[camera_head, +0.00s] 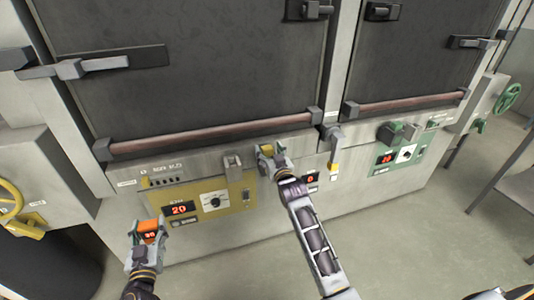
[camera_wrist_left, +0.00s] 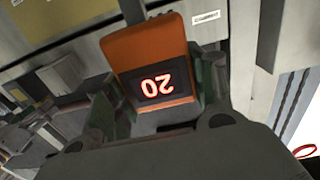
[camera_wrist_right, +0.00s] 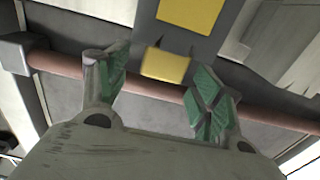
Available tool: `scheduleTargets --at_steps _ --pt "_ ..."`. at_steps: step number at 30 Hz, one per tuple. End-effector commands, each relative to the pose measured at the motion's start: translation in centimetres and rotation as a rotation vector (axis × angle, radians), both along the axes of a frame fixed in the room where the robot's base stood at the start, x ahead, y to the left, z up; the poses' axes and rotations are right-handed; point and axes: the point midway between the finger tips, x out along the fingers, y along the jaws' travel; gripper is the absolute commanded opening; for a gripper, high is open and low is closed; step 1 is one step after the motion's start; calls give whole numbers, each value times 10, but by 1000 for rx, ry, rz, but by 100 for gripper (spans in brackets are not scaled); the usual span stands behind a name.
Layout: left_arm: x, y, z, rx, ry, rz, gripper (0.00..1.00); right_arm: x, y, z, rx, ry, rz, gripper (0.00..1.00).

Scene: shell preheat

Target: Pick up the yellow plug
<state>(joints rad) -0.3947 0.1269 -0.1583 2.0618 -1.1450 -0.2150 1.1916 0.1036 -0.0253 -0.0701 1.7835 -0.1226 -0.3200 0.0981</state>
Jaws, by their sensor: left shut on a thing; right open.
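The yellow plug (camera_wrist_right: 165,66) shows in the right wrist view, between and just beyond the fingertips of my right gripper (camera_wrist_right: 158,88). My right gripper is open, and no finger visibly touches the plug. In the head view the plug (camera_head: 267,149) is a small yellow block at my right gripper (camera_head: 272,154), in front of the oven's lower front. My left gripper (camera_head: 149,236) is shut on an orange device with a lit display (camera_wrist_left: 158,72) reading 20 in the left wrist view.
A yellow control panel (camera_head: 235,198) with a display and a dial lies between my grippers. A green panel (camera_head: 392,160) is to the right. A reddish bar (camera_head: 210,134) crosses the big oven door above. The floor in front is open.

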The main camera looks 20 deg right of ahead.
Motion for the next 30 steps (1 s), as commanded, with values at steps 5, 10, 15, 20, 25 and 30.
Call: scheduleTargets --at_steps 5,10,15,20,25,30 --pt "0 0 2 0 -1 0 27 15 1 0 0 -1 0 66" --pt "0 0 3 0 -1 0 27 24 1 0 0 -1 0 66" --pt "0 0 3 0 -1 0 27 27 2 -1 1 -1 0 66" --pt "0 0 3 0 -1 0 27 27 2 -1 1 -1 0 66" --pt "0 0 3 0 -1 0 27 27 2 -1 1 -1 0 66" --pt "0 0 3 0 -1 0 27 27 2 -1 1 -1 0 53"
